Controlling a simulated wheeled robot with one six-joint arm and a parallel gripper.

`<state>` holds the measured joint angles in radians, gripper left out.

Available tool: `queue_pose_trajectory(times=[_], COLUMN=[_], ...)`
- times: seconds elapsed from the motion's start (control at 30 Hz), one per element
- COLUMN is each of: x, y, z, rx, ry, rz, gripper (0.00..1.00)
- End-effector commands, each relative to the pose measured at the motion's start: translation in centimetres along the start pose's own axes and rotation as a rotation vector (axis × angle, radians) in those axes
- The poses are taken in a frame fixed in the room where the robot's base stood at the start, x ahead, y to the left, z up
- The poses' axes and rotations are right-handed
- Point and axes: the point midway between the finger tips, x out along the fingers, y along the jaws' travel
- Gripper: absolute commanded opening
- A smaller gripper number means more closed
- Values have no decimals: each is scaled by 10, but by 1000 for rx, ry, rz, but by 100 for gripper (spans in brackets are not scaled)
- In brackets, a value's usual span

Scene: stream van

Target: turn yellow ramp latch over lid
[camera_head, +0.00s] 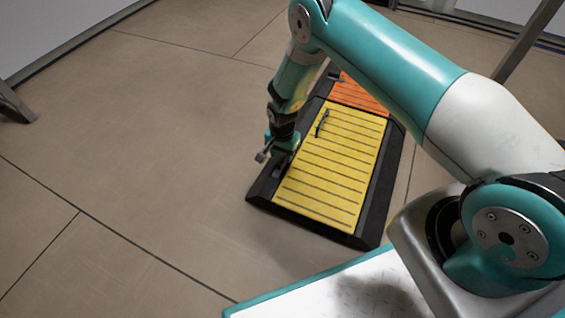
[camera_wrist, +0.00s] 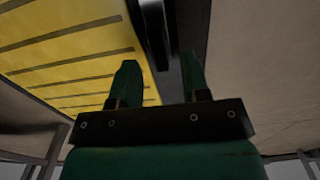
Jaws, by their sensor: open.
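The yellow ramp lid (camera_head: 335,165) is ribbed and lies flat and closed in a black frame on the floor; it also shows at the upper left of the wrist view (camera_wrist: 70,50). My gripper (camera_head: 276,150) is open and low over the frame's left edge, beside the yellow lid. In the wrist view, a dark bar (camera_wrist: 153,30), which looks like the latch, stands ahead of and between my fingertips (camera_wrist: 160,72). I cannot tell whether either finger touches it. In the head view my gripper largely hides this spot.
A dark handle (camera_head: 322,123) stands on the yellow lid. An orange ribbed lid (camera_head: 358,93) lies beyond it, partly behind my arm. The tiled floor (camera_head: 130,150) to the left is clear. A grey leg (camera_head: 15,103) stands at the far left.

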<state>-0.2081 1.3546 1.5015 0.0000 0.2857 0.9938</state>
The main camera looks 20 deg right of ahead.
Motion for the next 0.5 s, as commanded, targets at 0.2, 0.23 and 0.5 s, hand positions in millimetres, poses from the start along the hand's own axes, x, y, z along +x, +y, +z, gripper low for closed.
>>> queue_pose_trajectory(times=[0.2,0.23,0.5], x=[22,22,22], y=[0,0,0], z=[0,0,0], rx=[0,0,0], ry=[0,0,0], rz=[-1,-1,0], gripper=[43,43,43])
